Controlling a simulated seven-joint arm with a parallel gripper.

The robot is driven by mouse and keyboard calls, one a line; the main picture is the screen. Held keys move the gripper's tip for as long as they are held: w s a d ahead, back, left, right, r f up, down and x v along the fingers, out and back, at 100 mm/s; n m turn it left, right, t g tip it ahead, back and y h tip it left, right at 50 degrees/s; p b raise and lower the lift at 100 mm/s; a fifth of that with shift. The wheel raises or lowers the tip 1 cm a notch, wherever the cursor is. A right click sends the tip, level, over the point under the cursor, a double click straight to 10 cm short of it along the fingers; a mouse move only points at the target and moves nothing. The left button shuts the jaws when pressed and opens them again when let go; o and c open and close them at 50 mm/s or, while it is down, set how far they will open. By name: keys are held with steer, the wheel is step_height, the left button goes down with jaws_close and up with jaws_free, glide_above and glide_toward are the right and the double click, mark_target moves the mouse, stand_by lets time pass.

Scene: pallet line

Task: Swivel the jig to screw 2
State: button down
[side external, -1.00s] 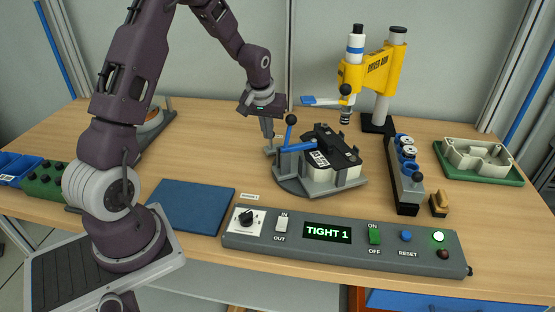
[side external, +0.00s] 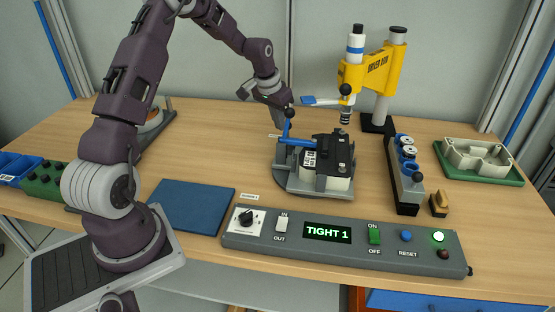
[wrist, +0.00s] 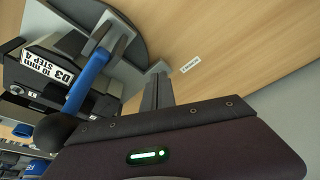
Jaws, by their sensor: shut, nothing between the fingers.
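The jig is a round grey turntable (side external: 290,187) carrying a black clamp with a white label (side external: 311,158) and a pale part (side external: 340,183) under it. Its blue lever (side external: 298,142) with a black ball knob lies toward the back left. My gripper (side external: 279,122) is shut and empty at the jig's back-left edge, partly hidden behind the lever and knob. In the wrist view the shut fingers (wrist: 157,90) are at a small grey tab (wrist: 159,68) on the turntable's rim; I cannot tell if they touch. The label there reads "D3 10 mm STEP 4" (wrist: 48,68).
A yellow driver arm (side external: 365,70) stands behind right of the jig. A control panel (side external: 280,247) at the front shows "TIGHT 1" with a green lamp lit. A socket rack (side external: 405,185) and green tray (side external: 480,177) are at right. A blue mat (side external: 190,205) lies front left.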

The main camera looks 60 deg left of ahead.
steer(key=shift+w+m, duration=0.3)
steer(key=shift+w, duration=0.05)
steer(key=shift+w, duration=0.15)
stand_by(0.3)
steer(key=s+d+r, duration=0.1)
steer(key=s+r, duration=0.6)
steer(key=r, duration=0.3)
steer(key=s+d+r+m, duration=0.1)
steer(key=s+d+r, duration=0.4)
steer(key=d, duration=0.5)
steer(key=s+d+r+t, duration=0.1)
steer(key=s+d+r, duration=0.1)
steer(key=s+d, duration=0.5)
steer(key=s+d+r+m+t, duration=0.1)
steer(key=s+d, duration=0.6)
steer(key=s, duration=0.7)
steer(key=shift+d+r+h, duration=0.3)
steer(key=shift+r+h, duration=0.05)
steer(key=shift+h, duration=0.05)
